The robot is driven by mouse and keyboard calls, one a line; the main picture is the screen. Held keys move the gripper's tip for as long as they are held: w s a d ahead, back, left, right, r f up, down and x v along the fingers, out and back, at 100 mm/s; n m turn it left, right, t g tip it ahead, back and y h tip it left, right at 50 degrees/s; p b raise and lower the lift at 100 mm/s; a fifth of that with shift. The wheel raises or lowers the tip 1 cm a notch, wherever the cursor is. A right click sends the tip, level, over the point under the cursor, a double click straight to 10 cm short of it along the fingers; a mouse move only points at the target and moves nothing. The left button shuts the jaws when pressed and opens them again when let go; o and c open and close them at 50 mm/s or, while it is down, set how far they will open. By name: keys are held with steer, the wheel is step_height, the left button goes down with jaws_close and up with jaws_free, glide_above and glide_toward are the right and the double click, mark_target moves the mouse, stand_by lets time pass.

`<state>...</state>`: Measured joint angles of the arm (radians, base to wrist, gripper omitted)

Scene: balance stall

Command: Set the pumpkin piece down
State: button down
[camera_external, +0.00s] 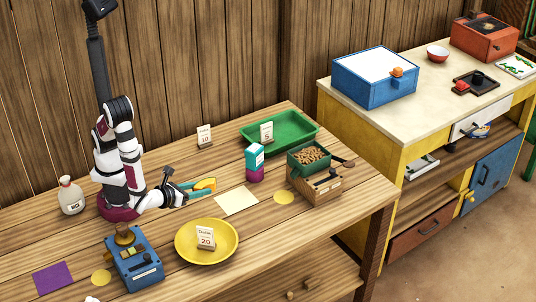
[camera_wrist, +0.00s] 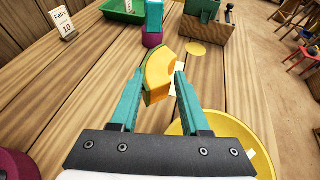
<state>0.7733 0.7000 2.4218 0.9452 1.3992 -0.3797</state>
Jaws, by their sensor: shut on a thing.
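The pumpkin piece (camera_wrist: 158,70) is a curved orange-yellow wedge between the teal fingertips of my gripper (camera_wrist: 160,90) in the wrist view. In the external view my gripper (camera_external: 203,190) is shut on the pumpkin piece (camera_external: 206,184), low over the wooden table. Whether the piece touches the table cannot be told. A yellow plate (camera_external: 183,254) with a card reading 20 (camera_external: 205,238) lies in front of my gripper; its rim shows at the lower right of the wrist view (camera_wrist: 250,120). A green tray (camera_external: 279,143) with a card reading 5 (camera_external: 267,132) stands farther back.
A cream paper square (camera_external: 236,201) and a yellow disc (camera_external: 284,197) lie right of my gripper. A teal and purple stack (camera_external: 255,165) and a wooden box with a green bin (camera_external: 312,180) stand beyond. A blue scale-like device (camera_external: 135,262) stands at front left.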

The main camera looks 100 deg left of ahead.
steer(key=w+d+m+t+h, duration=0.3)
steer(key=w+d+m+h, duration=0.15)
steer(key=w, duration=0.55)
steer(key=w+d+m+t+h, duration=0.3)
steer(key=w+d+m+h, duration=0.15)
steer(key=w, duration=0.45)
glide_above(278, 232)
steer(key=f, duration=0.5)
steer(key=shift+s+d+f, duration=0.15)
steer(key=shift+d+f, duration=0.15)
steer(key=shift+f, duration=0.1)
steer(key=shift+m, duration=0.3)
steer(key=f, duration=0.4)
steer(key=shift+w+a, duration=0.2)
steer(key=shift+a, duration=0.05)
steer(key=shift+f, duration=0.2)
steer(key=shift+f, duration=0.1)
steer(key=shift+c, duration=1.9)
jaws_free()
